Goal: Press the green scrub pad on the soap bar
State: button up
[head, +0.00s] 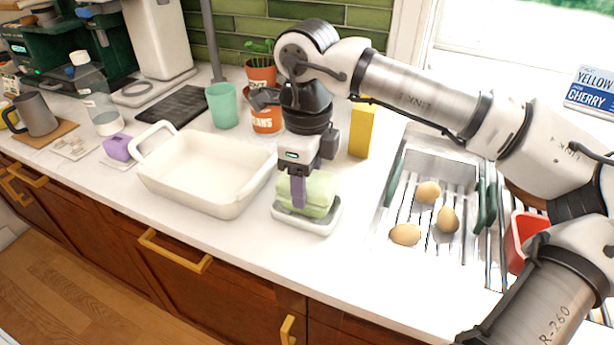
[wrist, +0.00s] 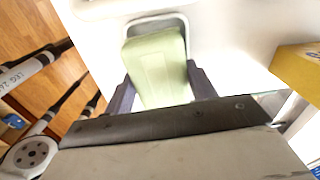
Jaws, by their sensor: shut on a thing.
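The light green scrub pad (head: 319,186) is between the fingers of my gripper (head: 299,192). The wrist view shows the green pad (wrist: 160,75) with a dark finger on each side of it. Below it is a pale grey-white soap dish (head: 306,225); its rim also shows in the wrist view (wrist: 150,20). In the head view the green block seems to have an upper and a lower pale green part. The lower part may be the soap bar, but I cannot tell it clearly from the pad, nor whether they touch.
A white baking dish (head: 205,204) stands close left of the soap dish. A sink rack with potatoes (head: 447,219) is at right. A purple block (head: 118,147) lies far left. The counter's front edge is near.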

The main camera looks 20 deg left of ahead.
jog(key=shift+r+p, duration=2.3)
jog(key=shift+r, duration=1.2)
jog(key=shift+f, duration=0.1)
